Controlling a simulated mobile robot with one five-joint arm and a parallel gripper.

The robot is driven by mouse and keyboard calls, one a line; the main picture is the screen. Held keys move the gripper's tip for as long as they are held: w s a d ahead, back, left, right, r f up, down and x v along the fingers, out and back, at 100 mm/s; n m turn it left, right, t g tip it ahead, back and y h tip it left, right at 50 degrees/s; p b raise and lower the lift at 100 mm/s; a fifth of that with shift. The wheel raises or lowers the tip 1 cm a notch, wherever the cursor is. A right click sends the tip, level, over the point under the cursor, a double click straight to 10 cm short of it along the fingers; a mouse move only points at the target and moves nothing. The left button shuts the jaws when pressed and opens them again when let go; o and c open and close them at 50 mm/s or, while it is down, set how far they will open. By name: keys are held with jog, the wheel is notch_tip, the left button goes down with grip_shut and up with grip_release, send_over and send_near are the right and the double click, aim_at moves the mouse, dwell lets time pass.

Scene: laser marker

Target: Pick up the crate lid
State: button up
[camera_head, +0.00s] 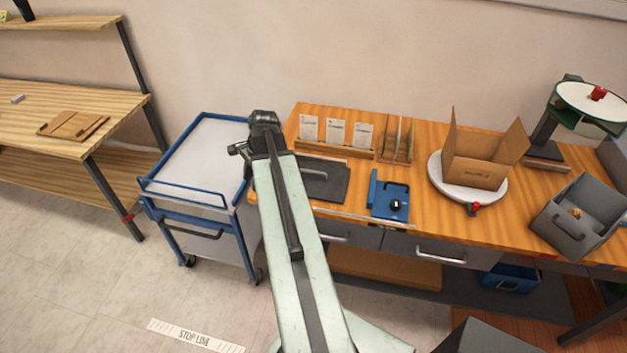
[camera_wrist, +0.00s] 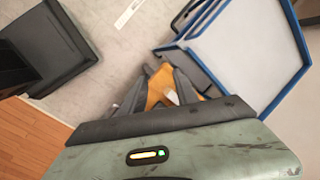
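A dark grey flat panel with a bar handle, which looks like the crate lid (camera_head: 334,190), lies on the wooden workbench, partly hidden behind my arm in the head view. The grey crate (camera_head: 567,238) stands open at the bench's right end, with a small orange-brown thing inside. My gripper (camera_head: 240,149) is left of the panel and apart from it, by the blue-framed cart. In the wrist view my gripper (camera_wrist: 160,80) shows dark fingers with orange between them. I cannot tell whether the orange is part of the fingers or something behind. The panel does not show there.
The blue-framed cart (camera_head: 210,145) has an empty grey top. A blue fixture (camera_head: 390,202) with a black knob is right of the panel. Behind are a card rack (camera_head: 335,150) and a slotted wooden rack (camera_head: 396,145). An open cardboard box (camera_head: 478,168) sits on a white turntable (camera_head: 450,190).

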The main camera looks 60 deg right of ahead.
jog(key=s+d+r+m+t+h, duration=0.1)
jog(key=s+d+m+t+h, duration=0.1)
jog(key=s+d+m, duration=1.2)
jog(key=n+b, duration=0.3)
jog(key=b, duration=0.5)
send_near(314, 169)
jog(key=a+f, duration=0.1)
jog(key=w+a+f, duration=0.1)
jog(key=f, duration=0.1)
jog(key=a+f, duration=0.1)
jog(key=shift+w+a+f, duration=0.25)
jog(key=shift+w+a, duration=0.05)
jog(key=shift+a, duration=0.1)
jog(key=shift+r+p, duration=0.2)
jog(key=shift+p, duration=0.15)
grip_shut()
